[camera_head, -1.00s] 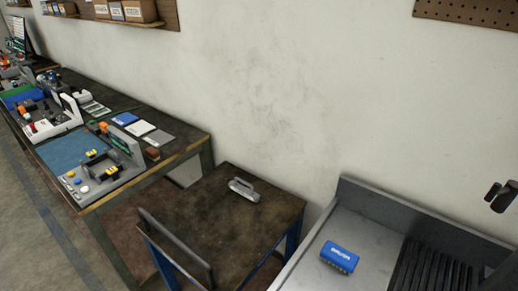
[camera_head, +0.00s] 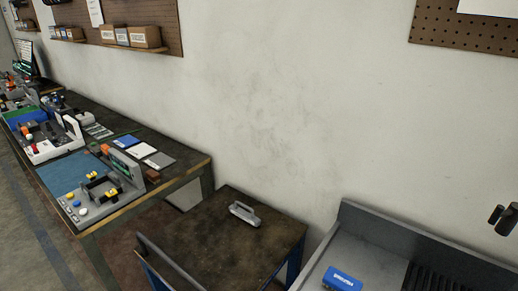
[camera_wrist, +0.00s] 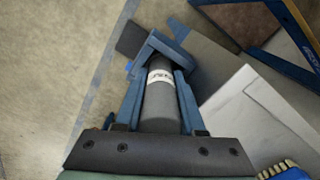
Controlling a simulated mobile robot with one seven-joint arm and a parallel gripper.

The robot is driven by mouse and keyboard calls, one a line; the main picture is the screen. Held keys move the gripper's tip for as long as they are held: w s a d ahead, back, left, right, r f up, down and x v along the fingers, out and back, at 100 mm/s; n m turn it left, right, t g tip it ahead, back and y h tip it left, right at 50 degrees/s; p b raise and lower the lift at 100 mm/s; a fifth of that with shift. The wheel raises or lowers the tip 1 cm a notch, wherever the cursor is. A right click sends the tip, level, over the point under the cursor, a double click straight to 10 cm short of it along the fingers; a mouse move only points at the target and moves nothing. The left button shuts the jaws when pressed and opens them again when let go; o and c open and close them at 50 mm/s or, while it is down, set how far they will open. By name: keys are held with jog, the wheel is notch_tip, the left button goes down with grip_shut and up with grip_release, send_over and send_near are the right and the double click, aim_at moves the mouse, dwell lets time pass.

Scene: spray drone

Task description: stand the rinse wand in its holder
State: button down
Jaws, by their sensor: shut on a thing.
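In the wrist view my gripper (camera_wrist: 160,68) is shut on a dark grey cylinder with a white printed band, which looks like the rinse wand (camera_wrist: 160,108). The cylinder lies between the blue fingers, and its far end is hidden by them. My gripper and the wand are not in the head view. I cannot make out the wand's holder for certain. A dark fitting (camera_head: 506,218) with short cylinders shows at the right edge of the head view, cut off by the frame.
A grey sink bench (camera_head: 372,238) with a raised back stands at lower right. A blue brush (camera_head: 343,280) lies on it and shows in the wrist view (camera_wrist: 290,170). A dark cart (camera_head: 205,240) carries a grey handled object (camera_head: 244,213). A cluttered workbench (camera_head: 180,174) runs along the wall.

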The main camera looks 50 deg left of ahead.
jog(key=shift+s+f, duration=0.2)
jog(key=shift+f, duration=0.15)
jog(key=shift+c, duration=2.2)
grip_release()
jog(key=shift+s+f, duration=0.1)
jog(key=r, duration=1.4)
jog(key=shift+w, duration=0.3)
